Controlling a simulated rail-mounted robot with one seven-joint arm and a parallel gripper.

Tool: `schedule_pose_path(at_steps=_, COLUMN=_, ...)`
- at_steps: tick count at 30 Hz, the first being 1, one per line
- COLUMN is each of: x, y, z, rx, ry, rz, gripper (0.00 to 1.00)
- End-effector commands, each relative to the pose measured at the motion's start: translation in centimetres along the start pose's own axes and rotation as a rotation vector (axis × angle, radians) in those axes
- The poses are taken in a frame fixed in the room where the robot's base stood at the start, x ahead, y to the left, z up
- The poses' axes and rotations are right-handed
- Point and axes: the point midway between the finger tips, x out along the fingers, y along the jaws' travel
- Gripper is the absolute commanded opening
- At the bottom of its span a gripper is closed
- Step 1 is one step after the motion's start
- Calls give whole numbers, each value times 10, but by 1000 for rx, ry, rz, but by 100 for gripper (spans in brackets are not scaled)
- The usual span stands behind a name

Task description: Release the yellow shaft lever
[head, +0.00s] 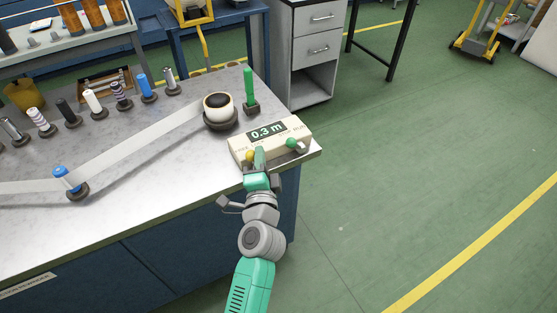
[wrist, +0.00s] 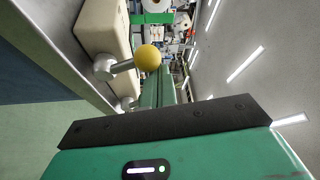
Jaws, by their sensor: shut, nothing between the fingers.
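The yellow shaft lever is a yellow ball knob (wrist: 148,57) on a short metal stem, on the front of a cream control box in the wrist view. In the head view only a bit of the yellow knob (head: 250,156) shows, just left of my gripper (head: 259,156). My gripper is shut and empty. Its green fingers (wrist: 168,86) lie close beside the knob in the wrist view; I cannot tell if they touch it. The control box (head: 240,148) has a display reading 0.3 m. A second lever with a green knob (head: 291,143) sits to the right on the box.
A white roll on a dark core (head: 218,107) and an upright green handle (head: 249,88) stand behind the box. A white web (head: 130,146) runs left to a blue-topped roller (head: 66,179). Several small rollers stand further back. The green floor to the right is open.

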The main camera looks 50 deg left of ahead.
Motion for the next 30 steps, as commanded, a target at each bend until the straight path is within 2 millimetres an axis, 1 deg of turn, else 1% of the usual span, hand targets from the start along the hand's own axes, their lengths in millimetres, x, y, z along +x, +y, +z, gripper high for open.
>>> schedule_pose_path(at_steps=3, x=-2, y=-1, z=9, rx=2, ry=-5, rz=0, gripper=0)
schedule_pose_path(at_steps=10, x=-6, y=-1, z=18, rx=3, ry=-7, rz=0, gripper=0)
schedule_pose_path(at_steps=30, x=-9, y=1, z=25, rx=3, ry=-8, rz=1, gripper=0)
